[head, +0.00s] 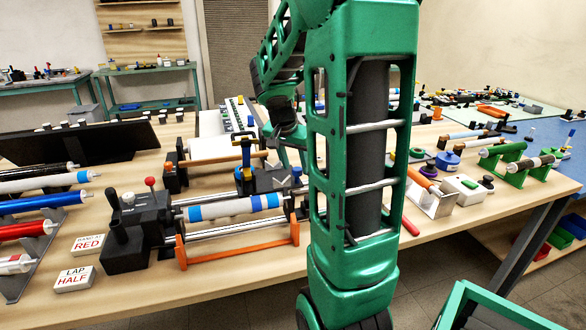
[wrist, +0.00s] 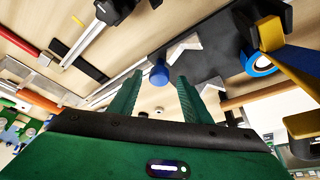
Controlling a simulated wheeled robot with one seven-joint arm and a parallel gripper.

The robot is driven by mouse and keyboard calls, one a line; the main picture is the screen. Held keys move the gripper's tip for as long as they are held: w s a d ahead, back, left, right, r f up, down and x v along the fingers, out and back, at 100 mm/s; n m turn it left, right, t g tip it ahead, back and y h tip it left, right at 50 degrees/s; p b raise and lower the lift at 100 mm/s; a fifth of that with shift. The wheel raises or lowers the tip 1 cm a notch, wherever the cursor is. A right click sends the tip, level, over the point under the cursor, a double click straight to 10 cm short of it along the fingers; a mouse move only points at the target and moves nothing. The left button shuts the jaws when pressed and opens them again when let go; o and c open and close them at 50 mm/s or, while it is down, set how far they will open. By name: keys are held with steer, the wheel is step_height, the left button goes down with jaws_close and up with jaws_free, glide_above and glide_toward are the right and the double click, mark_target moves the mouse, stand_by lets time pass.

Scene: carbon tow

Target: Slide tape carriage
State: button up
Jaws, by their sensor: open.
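The tape carriage (head: 272,180) is a dark block with white V-shaped marks, on the lathe-like winder on the table. It carries an upright blue and yellow post (head: 245,155). In the wrist view the carriage (wrist: 205,62) shows its marks, a blue knob (wrist: 158,74) and a blue tape roll (wrist: 262,62) beside a yellow arm (wrist: 272,34). My gripper (head: 292,150) is above and behind the carriage in the head view, partly hidden by my arm. In the wrist view its two green fingers (wrist: 157,84) are apart and empty; the knob appears between their tips, contact unclear.
A white mandrel with blue bands (head: 230,208) lies along the winder, with an orange frame (head: 238,252) in front. A black headstock (head: 140,220) with a red-knobbed lever stands left. Coloured rods (head: 40,202) lie far left.

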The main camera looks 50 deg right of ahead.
steer(key=shift+x, duration=0.8)
steer(key=shift+c, duration=0.2)
jaws_close()
